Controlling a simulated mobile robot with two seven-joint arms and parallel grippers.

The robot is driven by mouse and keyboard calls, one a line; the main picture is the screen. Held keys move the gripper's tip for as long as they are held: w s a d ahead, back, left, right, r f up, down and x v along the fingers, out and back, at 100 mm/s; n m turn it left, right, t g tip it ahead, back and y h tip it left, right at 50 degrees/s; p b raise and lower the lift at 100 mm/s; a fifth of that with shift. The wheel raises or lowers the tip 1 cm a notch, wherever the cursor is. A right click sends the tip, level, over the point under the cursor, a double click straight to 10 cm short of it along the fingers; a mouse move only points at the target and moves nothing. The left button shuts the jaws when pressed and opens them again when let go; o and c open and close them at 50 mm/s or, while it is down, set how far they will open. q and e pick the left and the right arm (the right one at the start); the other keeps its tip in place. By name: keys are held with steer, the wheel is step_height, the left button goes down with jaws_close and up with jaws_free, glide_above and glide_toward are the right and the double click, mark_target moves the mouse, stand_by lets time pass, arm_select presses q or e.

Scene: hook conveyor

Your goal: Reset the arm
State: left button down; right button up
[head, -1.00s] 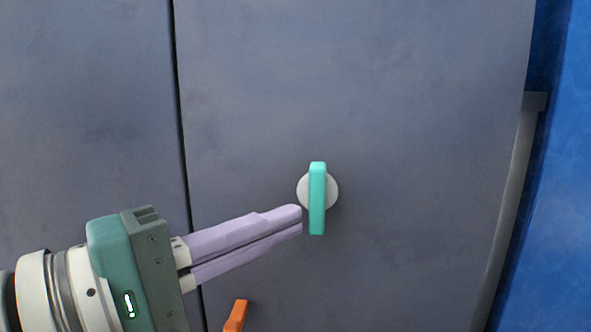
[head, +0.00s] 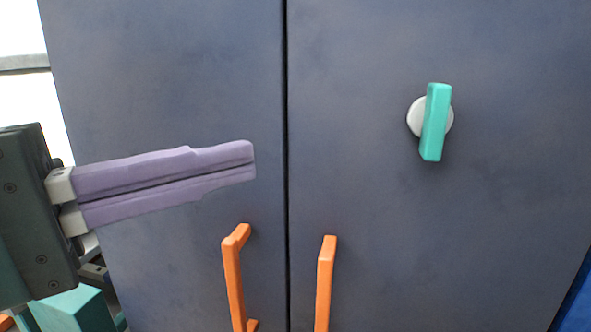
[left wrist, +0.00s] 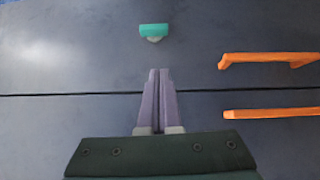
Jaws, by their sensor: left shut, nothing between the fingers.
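My left gripper (head: 250,162) is shut and empty, its two purple fingers pressed together. In the head view it comes in from the left in front of the left door of a grey cabinet, and its tips point right, short of the door seam. In the left wrist view its fingertips (left wrist: 159,72) point toward a teal handle (left wrist: 154,30) and stay apart from it. The teal handle (head: 436,122) sits on a round white base on the right door, nearly upright with a slight tilt. My right gripper is not in view.
The grey cabinet (head: 180,70) has two doors with a dark seam (head: 287,150) between them. Two orange handles, a left one (head: 232,280) and a right one (head: 325,283), flank the seam below. A blue surface (head: 578,305) shows at the lower right corner.

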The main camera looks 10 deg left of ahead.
arm_select(q)
steer(key=s+f+m+g+y+p, duration=0.4)
steer(key=s+f+m+g+y, duration=0.35)
steer(key=f, duration=0.45)
steer(key=s+a+f+m+g+y+p, duration=0.1)
steer(key=s+a+f+m+y+p, duration=0.2)
steer(key=s+a+y, duration=0.45)
step_height(320, 180, up, 37)
steer(key=a+h+p, duration=0.1)
steer(key=p, duration=3.5)
steer(key=shift+a, duration=0.2)
